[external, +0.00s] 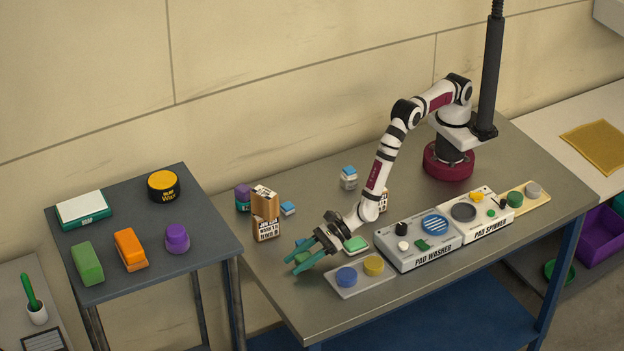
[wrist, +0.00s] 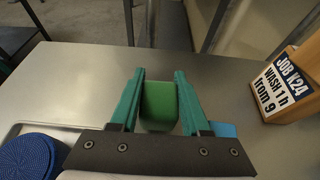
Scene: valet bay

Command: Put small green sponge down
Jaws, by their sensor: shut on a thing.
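My gripper (external: 300,257) reaches out over the front left part of the grey metal table, with its teal fingers pointing left. In the wrist view my gripper (wrist: 158,88) is shut on the small green sponge (wrist: 158,106), a plain green block between the two fingers. In the external view the fingers mostly hide the sponge. I cannot tell whether its underside touches the table. Bare tabletop shows around it in the wrist view.
A tray (external: 338,293) with blue and yellow discs lies just right of the fingers. A brown job block (external: 265,213) stands behind them. The pad washer (external: 418,248) is further right.

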